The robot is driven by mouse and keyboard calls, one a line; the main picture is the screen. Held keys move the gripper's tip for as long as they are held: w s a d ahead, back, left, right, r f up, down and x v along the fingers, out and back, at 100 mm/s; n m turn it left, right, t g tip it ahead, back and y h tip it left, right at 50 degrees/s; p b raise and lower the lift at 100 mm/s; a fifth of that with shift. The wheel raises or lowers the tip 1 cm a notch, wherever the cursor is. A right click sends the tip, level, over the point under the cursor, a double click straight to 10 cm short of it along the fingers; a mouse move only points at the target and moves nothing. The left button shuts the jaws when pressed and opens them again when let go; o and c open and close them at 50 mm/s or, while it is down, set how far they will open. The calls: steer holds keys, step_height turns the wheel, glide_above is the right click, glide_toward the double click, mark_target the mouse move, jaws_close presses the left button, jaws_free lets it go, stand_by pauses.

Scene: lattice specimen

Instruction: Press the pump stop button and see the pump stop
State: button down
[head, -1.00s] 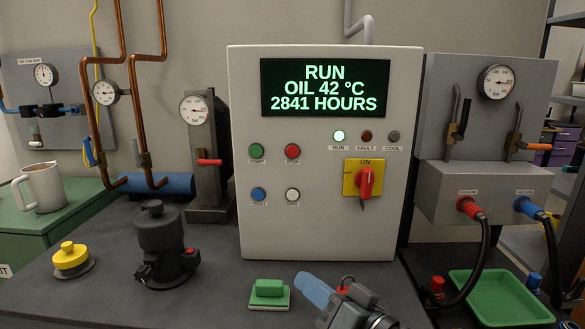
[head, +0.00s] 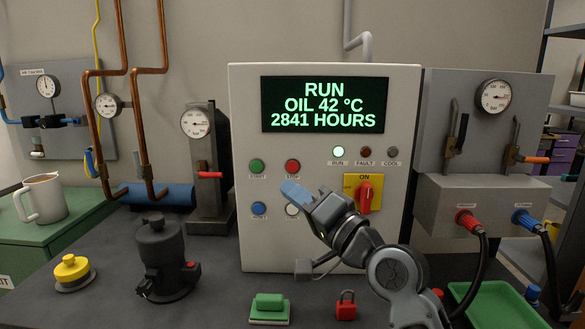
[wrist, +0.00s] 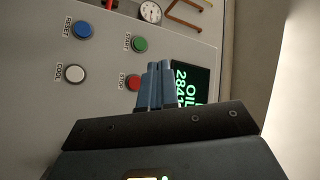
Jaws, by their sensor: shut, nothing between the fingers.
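The red stop button (head: 292,167) is on the white control panel (head: 330,245), to the right of the green start button (head: 257,167). In the wrist view the stop button (wrist: 133,83) shows just left of my fingertips. My gripper (head: 284,186) is shut and empty, in front of the panel and a little below the stop button in the head view. I cannot tell the gap to the panel. The display (head: 325,104) reads RUN, OIL 42 °C, 2841 HOURS. The run lamp (head: 338,152) is lit pale green; the fault lamp (head: 365,152) looks dark.
The blue reset button (head: 259,209) and a white button (head: 292,210), partly behind my gripper, sit below. A red rotary switch (head: 365,195) is to the right. A dark pump-like body (head: 161,255), a green block (head: 269,303) and a red padlock (head: 346,305) stand on the bench.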

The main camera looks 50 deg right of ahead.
steer(key=w+d+b, duration=0.2)
steer(key=w+d, duration=0.3)
steer(key=d, duration=0.1)
steer(key=shift+w+d, duration=0.15)
steer(key=shift+d, duration=0.25)
steer(key=shift+w+d, duration=0.1)
stand_by(1.9)
steer(key=shift+w+d, duration=0.15)
steer(key=shift+d, duration=0.05)
steer(key=shift+w+d, duration=0.25)
steer(key=shift+d, duration=0.05)
stand_by(0.8)
steer(key=shift+s+a, duration=0.5)
steer(key=shift+a, duration=0.1)
steer(key=shift+s+a, duration=0.1)
stand_by(0.3)
steer(key=s+a, duration=0.1)
steer(key=a, duration=0.1)
steer(key=s+a+p, duration=0.1)
steer(key=s, duration=0.1)
steer(key=shift+a, duration=0.4)
